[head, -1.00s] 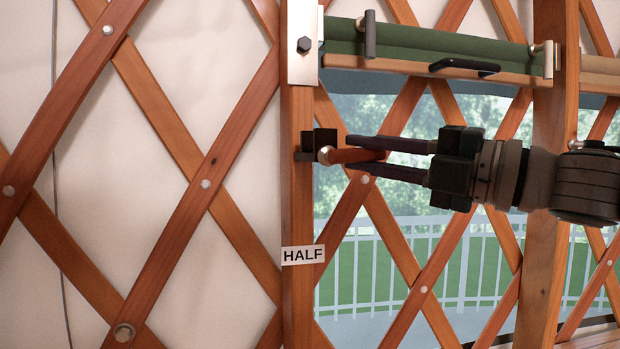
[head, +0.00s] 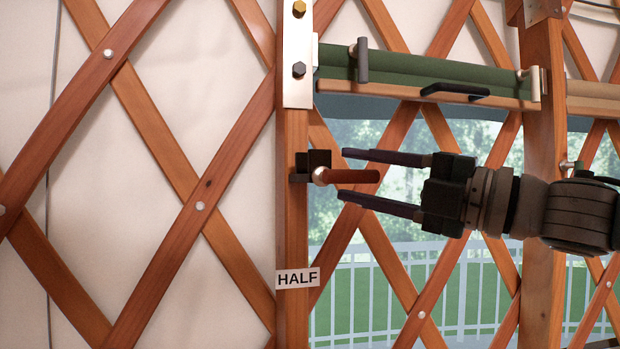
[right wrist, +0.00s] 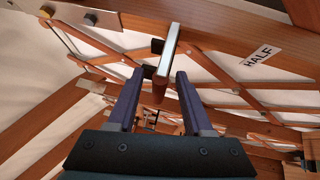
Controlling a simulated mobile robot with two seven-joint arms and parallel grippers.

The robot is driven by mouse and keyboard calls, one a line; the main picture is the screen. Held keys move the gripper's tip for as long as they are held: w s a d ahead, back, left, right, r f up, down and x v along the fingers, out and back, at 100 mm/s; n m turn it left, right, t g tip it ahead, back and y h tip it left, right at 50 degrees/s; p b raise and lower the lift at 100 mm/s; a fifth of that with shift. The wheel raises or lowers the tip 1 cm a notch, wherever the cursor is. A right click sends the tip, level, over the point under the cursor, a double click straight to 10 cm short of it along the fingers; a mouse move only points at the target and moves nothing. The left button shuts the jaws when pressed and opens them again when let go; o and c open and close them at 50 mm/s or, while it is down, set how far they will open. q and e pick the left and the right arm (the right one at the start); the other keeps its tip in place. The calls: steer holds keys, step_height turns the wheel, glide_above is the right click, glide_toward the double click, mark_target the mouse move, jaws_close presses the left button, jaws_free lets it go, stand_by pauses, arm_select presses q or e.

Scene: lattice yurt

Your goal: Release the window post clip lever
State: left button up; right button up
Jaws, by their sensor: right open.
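The clip lever (head: 352,176) has a reddish-brown handle that points right, about level, from a pale round pivot. Its black bracket (head: 316,160) is on the wooden window post (head: 294,225). My right gripper (head: 343,174) comes in from the right and is open. One finger is above the handle and one below, with gaps to both. In the right wrist view the lever's brown end (right wrist: 160,88) shows between the two fingers of the right gripper (right wrist: 159,73). My left gripper is not in view.
A "HALF" label (head: 297,278) is on the post below the lever. A rolled green blind (head: 430,74) with a black handle (head: 454,91) hangs above my gripper. Wooden lattice (head: 200,205) covers the wall at left and crosses the window. A second post (head: 543,130) stands at right.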

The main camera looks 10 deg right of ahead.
steer(key=b+v, duration=0.7)
steer(key=v, duration=0.3)
steer(key=shift+b, duration=0.3)
